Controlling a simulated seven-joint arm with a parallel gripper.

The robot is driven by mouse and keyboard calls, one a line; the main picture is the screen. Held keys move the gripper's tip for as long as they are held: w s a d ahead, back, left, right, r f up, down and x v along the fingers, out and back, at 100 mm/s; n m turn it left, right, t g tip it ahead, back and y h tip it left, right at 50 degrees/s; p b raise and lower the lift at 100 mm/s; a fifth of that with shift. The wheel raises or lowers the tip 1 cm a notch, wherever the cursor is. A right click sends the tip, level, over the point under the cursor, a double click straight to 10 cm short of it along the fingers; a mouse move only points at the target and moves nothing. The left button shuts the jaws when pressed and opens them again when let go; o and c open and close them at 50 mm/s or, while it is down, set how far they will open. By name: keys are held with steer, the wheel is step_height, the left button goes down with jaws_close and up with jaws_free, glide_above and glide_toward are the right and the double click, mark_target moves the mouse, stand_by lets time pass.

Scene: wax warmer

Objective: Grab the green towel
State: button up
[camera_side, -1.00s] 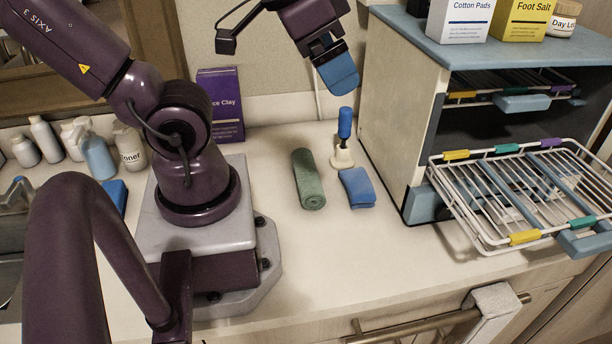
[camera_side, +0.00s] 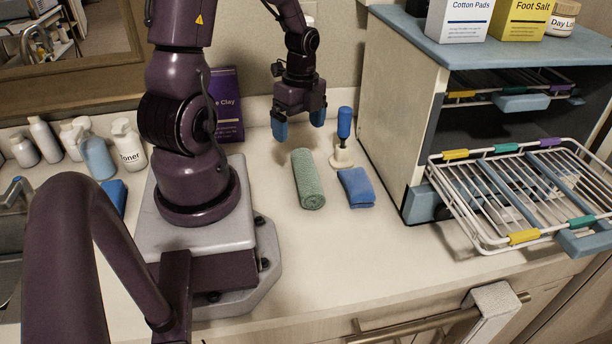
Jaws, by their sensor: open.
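A rolled green towel (camera_side: 308,180) lies on the white counter to the right of my base, its long side running away from the camera. My gripper (camera_side: 299,125) points down above the counter, just above and behind the far end of the green towel in the picture. Its two blue-tipped fingers are spread apart with nothing between them. I cannot tell its exact height over the towel.
A folded blue towel (camera_side: 357,187) lies close to the right of the green towel. A blue-handled tool stands in a cream holder (camera_side: 342,157) behind it. A cabinet (camera_side: 400,110) with a pulled-out wire rack (camera_side: 520,190) stands at the right. Bottles (camera_side: 97,155) stand at the left. The counter in front of the green towel is clear.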

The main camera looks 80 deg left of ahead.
mark_target(305, 164)
steer(key=f+m, duration=0.2)
steer(key=f, duration=0.2)
steer(key=w+f+m, duration=0.1)
steer(key=f+m, duration=0.1)
steer(key=f, duration=0.2)
steer(key=f+m, duration=0.2)
steer(key=f, duration=0.3)
steer(key=shift+w+a+t+y, duration=0.15)
steer(key=shift+a+t+y, duration=0.1)
steer(key=shift+t+y, duration=0.05)
steer(key=shift+c, duration=0.2)
steer(key=c, duration=1)
